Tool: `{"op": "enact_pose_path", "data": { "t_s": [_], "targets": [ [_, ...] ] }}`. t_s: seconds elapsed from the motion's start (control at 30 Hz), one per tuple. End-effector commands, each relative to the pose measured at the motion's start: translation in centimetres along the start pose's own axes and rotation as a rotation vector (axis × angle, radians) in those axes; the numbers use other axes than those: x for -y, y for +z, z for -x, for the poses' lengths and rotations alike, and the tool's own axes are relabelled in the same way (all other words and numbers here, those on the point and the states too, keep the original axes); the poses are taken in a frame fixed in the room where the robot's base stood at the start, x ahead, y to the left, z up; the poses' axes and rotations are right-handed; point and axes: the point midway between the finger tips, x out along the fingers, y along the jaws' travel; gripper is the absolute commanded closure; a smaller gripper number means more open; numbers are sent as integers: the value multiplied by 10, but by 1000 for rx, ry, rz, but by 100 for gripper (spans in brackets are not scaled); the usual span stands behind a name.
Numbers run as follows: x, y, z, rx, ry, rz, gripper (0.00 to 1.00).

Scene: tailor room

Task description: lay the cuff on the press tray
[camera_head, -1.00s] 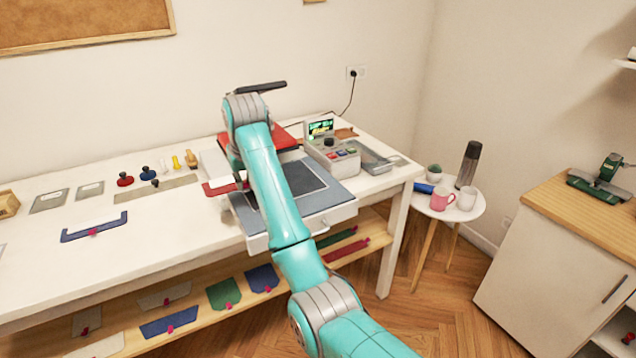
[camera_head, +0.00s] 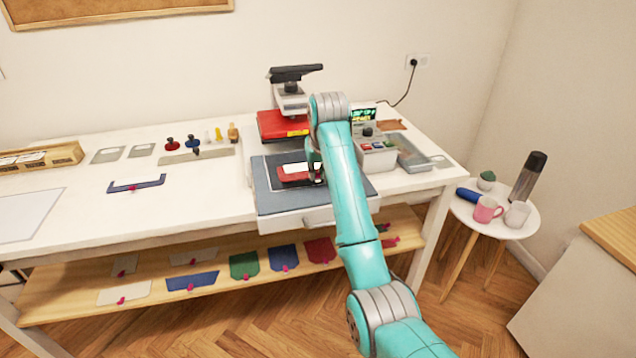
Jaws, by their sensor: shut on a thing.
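The cuff (camera_head: 290,178), a small red piece with a white strip along its top, is over the dark pad of the press tray. My gripper (camera_head: 317,174) is shut on its right end, and my arm hides part of that grip. The press tray (camera_head: 280,202) is a blue-grey plate with a dark square pad, pulled out in front of the press. I cannot tell whether the cuff touches the pad or hangs just above it.
The heat press (camera_head: 283,124) with its red head stands behind the tray. A control box (camera_head: 376,155) and a grey bin (camera_head: 414,155) stand to the right. A blue piece (camera_head: 136,185) lies on the white table at left. Several coloured pieces lie on the lower shelf.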

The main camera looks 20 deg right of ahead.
Motion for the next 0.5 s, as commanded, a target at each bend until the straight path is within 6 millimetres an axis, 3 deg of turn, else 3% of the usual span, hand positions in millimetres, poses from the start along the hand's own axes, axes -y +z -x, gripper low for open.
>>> {"op": "enact_pose_path", "data": {
  "t_s": [0.33,0.5],
  "targets": [
    [0,14,-34,1,0,0,100],
    [0,15,-37,-1,0,0,100]
  ]
}}
